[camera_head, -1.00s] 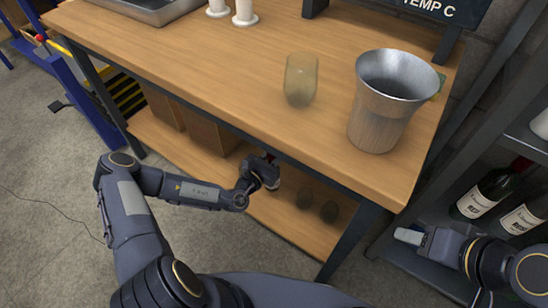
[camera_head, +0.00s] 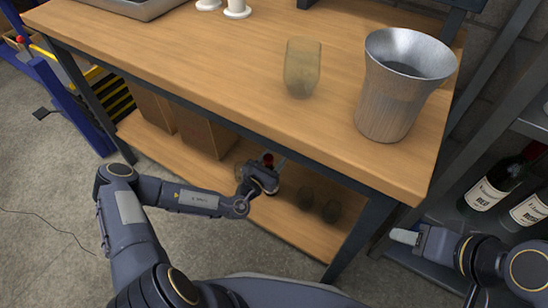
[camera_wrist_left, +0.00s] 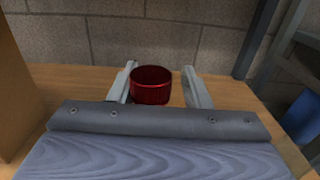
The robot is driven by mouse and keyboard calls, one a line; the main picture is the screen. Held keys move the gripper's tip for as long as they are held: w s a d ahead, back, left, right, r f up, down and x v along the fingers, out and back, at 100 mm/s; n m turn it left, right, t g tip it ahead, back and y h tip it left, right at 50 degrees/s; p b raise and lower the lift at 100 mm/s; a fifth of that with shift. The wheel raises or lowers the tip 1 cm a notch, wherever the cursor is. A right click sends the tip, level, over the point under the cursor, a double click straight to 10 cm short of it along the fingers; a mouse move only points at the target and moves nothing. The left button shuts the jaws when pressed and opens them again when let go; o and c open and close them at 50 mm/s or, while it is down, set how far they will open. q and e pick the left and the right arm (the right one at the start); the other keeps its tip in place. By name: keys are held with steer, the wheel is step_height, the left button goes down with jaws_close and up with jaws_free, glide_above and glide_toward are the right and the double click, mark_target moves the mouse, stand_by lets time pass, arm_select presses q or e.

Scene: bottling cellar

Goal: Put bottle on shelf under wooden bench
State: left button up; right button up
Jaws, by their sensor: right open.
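The wooden bench (camera_head: 225,85) has a lower wooden shelf (camera_head: 290,225) under its top. My left gripper (camera_head: 270,165) is at that shelf, below the bench's front edge. What is below the red top is hidden by my gripper. My right gripper (camera_head: 405,236) is open and empty, right of the bench's front leg.
A metal bucket (camera_head: 390,105) and an amber glass (camera_head: 301,68) stand on the bench. Brown boxes (camera_head: 205,133) and dark round objects (camera_head: 305,198) are on the lower shelf.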

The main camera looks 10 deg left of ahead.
arm_select(q)
steer(key=shift+r, duration=0.15)
steer(key=shift+s+a, duration=0.2)
steer(key=shift+s, duration=0.1)
steer(key=p+v, duration=0.3)
steer(key=v, duration=0.8)
steer(key=s+d+r+m+g+h, duration=0.1)
steer(key=s+r+m+g+h, duration=0.2)
steer(key=r+m+g, duration=0.3)
steer(key=s+d+r+m+g+h, duration=0.2)
steer(key=s+r+m+g+h, duration=0.15)
steer(key=r+m, duration=0.5)
steer(key=s+d+r+m+g+h, duration=0.1)
steer(key=s+r+m+g+h, duration=0.15)
steer(key=r+m+g, duration=0.35)
steer(key=s+a+r+m+t+y, duration=0.4)
steer(key=s+a+r+m+y, duration=0.3)
steer(key=s+y, duration=0.5)
steer(key=a+m, duration=0.2)
steer(key=a, duration=0.1)
steer(key=shift+t, duration=0.35)
